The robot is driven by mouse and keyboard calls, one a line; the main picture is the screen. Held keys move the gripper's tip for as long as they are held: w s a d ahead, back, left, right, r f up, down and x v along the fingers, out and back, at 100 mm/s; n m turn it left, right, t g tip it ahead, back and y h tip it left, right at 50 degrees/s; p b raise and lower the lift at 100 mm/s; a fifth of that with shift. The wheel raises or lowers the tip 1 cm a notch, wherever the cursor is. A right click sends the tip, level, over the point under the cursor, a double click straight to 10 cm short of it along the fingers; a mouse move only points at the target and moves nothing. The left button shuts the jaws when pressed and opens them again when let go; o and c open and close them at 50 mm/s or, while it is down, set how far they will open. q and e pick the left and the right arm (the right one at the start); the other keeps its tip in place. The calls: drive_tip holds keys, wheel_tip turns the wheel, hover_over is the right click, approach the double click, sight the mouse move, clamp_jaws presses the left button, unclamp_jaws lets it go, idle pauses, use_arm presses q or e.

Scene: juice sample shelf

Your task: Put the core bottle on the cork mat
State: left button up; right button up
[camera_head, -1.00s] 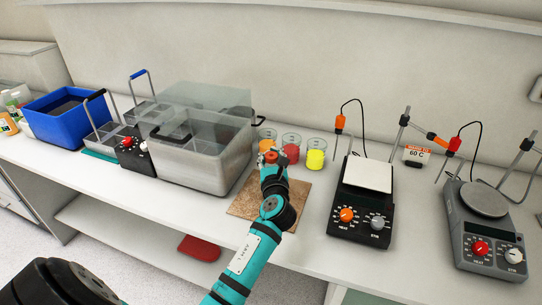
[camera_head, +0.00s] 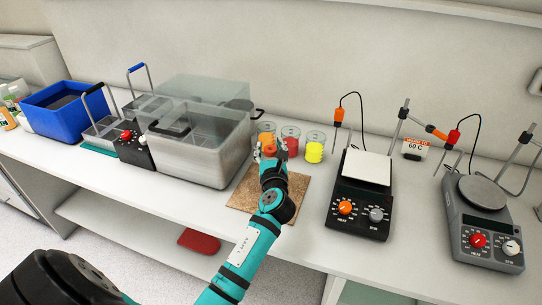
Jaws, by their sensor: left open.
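The cork mat (camera_head: 242,196) is a flat brown square on the bench, partly covered by my left arm. My left gripper (camera_head: 271,151) is at the mat's far side, in front of the beakers, with its jaws open. A small orange-red round top (camera_head: 270,149) shows at the fingertips. It may be the cap of the core bottle, but the gripper hides what is below, and I cannot tell whether it stands on the mat. My right gripper is out of view.
Beakers with orange (camera_head: 266,130), red (camera_head: 291,146) and yellow (camera_head: 314,150) contents stand behind the mat. A clear-walled bath (camera_head: 205,160) is to the left and a hot plate (camera_head: 361,195) to the right. Bottles (camera_head: 7,117) and a blue bin (camera_head: 60,115) are at far left.

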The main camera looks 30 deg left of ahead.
use_arm(q)
drive_tip(key=b+v, duration=0.1)
drive_tip(key=v, duration=1.1)
drive_tip(key=shift+b, duration=0.3)
